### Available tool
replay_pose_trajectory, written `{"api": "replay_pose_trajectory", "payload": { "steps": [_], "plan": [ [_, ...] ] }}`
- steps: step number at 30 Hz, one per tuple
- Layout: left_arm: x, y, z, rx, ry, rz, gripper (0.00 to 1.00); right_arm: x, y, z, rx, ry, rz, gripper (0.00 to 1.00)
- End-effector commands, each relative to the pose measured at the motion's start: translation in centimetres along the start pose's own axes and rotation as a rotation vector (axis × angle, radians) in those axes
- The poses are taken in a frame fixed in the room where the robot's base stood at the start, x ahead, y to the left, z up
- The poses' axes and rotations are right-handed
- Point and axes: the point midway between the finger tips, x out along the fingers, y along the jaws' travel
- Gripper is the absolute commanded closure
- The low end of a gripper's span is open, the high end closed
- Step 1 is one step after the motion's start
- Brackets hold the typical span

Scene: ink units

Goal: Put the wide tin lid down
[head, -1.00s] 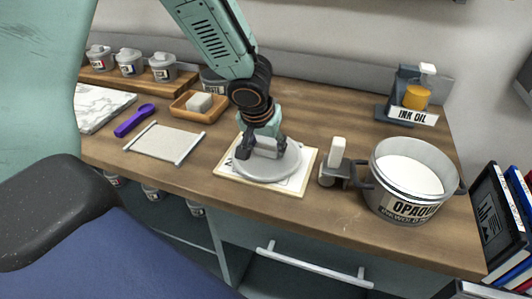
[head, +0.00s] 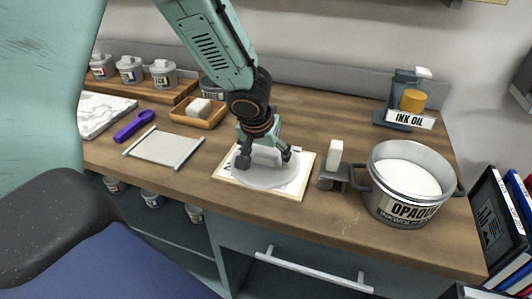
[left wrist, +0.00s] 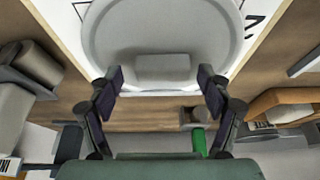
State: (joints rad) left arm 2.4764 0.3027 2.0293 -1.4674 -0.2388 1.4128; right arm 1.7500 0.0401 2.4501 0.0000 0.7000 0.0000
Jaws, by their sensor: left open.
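The wide tin lid (head: 268,178) is a round pale grey disc with a block-shaped handle (left wrist: 162,67). It lies on a white printed sheet on a board (head: 296,190) at the middle of the counter. My left gripper (head: 265,162) is right above the lid, with its fingers open. In the left wrist view the two fingertips (left wrist: 160,80) stand apart on either side of the handle, with a gap at each side. The open tin (head: 408,185), labelled OPAQUE, stands at the right with white contents. My right gripper is not in view.
A roller-like tool with a white handle (head: 335,160) stands between board and tin. A grey tray (head: 165,146), a purple scoop (head: 134,126) and a wooden dish (head: 190,117) lie to the left. An ink oil bottle (head: 412,100) stands at the back right.

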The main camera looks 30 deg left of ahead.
Motion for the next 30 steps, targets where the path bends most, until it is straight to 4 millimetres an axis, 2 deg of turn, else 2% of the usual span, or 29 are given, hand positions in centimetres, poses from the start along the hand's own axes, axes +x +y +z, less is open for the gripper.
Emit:
{"api": "replay_pose_trajectory", "payload": {
  "steps": [6, 21, 25, 30],
  "plan": [
    [-0.3, 0.0, -0.1, 0.000, 0.000, 0.000, 0.22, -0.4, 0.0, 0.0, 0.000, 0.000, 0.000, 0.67],
    [-9.9, 0.0, -0.2, -0.001, 0.003, 0.002, 0.22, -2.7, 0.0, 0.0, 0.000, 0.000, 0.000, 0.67],
    [-11.4, 0.0, -0.1, -0.001, 0.001, 0.000, 0.22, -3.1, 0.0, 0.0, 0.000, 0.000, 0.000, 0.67],
    [-12.2, 0.0, -0.1, 0.000, 0.000, 0.001, 0.22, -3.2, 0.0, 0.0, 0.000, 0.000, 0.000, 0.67]
  ]
}}
